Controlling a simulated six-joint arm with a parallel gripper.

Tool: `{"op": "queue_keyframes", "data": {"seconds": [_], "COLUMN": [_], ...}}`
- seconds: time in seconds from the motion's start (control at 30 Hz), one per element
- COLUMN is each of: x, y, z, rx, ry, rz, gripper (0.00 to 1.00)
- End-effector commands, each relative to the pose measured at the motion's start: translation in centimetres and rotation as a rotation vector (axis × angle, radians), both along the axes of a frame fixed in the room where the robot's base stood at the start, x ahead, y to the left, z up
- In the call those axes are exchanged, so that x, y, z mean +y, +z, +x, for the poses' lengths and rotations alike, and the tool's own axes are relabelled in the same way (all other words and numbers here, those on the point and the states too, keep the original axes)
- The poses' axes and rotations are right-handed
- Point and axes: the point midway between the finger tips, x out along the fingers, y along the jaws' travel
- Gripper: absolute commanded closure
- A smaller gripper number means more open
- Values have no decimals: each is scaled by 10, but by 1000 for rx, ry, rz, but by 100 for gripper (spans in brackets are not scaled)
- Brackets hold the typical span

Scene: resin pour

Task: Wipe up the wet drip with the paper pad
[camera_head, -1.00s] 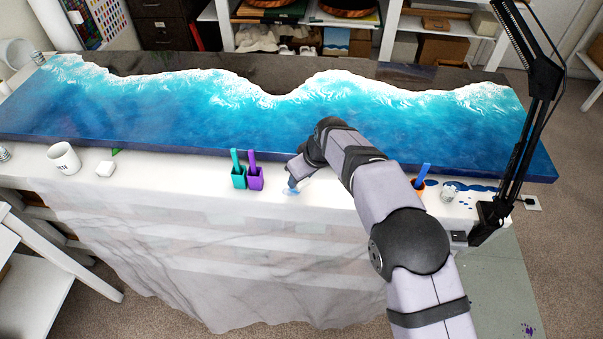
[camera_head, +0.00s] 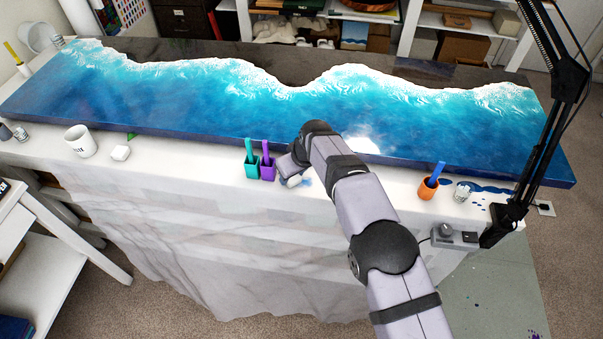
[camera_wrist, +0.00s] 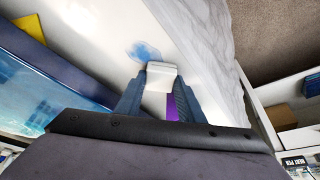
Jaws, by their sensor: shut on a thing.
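My gripper (camera_head: 290,181) is low over the front strip of the white-covered bench, just right of the purple cup. In the wrist view my gripper (camera_wrist: 158,92) is shut on the white paper pad (camera_wrist: 161,69), with a finger on each side. The pad also shows as a small white end (camera_head: 294,182) in the head view. The wet drip (camera_wrist: 143,52) is a pale blue smear on the white surface, right beside the pad's end; the drip (camera_head: 308,182) lies just right of the pad in the head view. Whether the pad touches the surface cannot be told.
A teal cup (camera_head: 251,171) and a purple cup (camera_head: 267,172) with sticks stand close left. An orange cup (camera_head: 428,189), a clear cup (camera_head: 463,192) and a black lamp (camera_head: 540,130) are right. The blue resin slab (camera_head: 200,110) lies behind. A mug (camera_head: 80,142) and white block (camera_head: 120,153) are left.

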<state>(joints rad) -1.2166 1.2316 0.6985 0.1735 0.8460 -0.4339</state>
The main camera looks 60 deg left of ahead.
Motion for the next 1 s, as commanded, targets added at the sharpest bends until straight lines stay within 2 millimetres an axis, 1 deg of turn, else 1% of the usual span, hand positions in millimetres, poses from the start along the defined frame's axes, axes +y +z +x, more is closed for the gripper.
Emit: {"op": "queue_keyframes", "data": {"seconds": [0.07, 0.1, 0.2, 0.87, 0.93, 1.0], "x": [4, 4, -3, -45, -44, -43], "y": [-1, 2, -3, -2, 5, 25], "z": [-6, -6, 1, 44, 43, 43], "rx": [1, 1, 2, 1, 1, -1], "ry": [4, 1, -2, -2, 0, 1], "rz": [-3, -4, -4, -4, -4, 1], "gripper": [86, 86, 86, 86, 86, 86]}}
